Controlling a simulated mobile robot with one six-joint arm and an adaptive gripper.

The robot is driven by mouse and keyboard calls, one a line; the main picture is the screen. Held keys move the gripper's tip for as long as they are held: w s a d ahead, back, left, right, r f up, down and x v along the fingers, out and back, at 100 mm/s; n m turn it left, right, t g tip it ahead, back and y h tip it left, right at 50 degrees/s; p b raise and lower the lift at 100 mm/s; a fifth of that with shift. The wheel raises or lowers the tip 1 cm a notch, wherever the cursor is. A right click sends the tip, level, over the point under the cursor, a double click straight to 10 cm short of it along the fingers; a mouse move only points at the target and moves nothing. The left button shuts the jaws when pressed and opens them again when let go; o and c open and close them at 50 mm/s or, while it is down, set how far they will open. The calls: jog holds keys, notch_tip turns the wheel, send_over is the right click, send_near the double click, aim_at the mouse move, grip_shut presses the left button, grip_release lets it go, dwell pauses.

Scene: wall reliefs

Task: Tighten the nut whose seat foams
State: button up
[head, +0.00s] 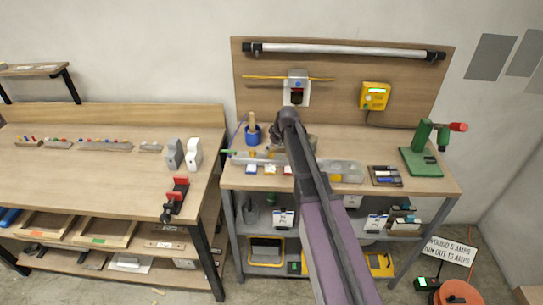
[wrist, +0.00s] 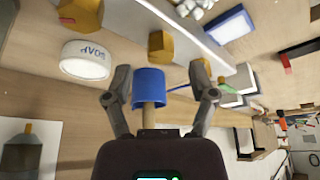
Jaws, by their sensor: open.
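My gripper (wrist: 160,84) is open in the wrist view, its fingers on either side of a blue cup-like piece (wrist: 149,88) with a wooden handle, with gaps on both sides. Contact is not visible. A brass nut (wrist: 160,47) sits on a light grey bar just beyond it. Another brass nut (wrist: 80,12) is at the upper left and a third brass nut (wrist: 216,62) at the right. A cluster of white round lumps (wrist: 190,8) shows at the top edge, partly cut off; I cannot tell if it is foam or which nut it belongs to. A white tub marked SOAP (wrist: 85,60) is left.
In the head view a blue pot (head: 252,137) with a wooden handle stands on the right bench (head: 235,183). A yellow device (head: 374,96) hangs on the backboard. A green stand (head: 423,160) is at the right. My arm covers the bench middle.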

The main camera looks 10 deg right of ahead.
jog(key=shift+b+x, duration=1)
jog(key=shift+x, duration=0.35)
jog(key=shift+c, duration=0.2)
grip_shut()
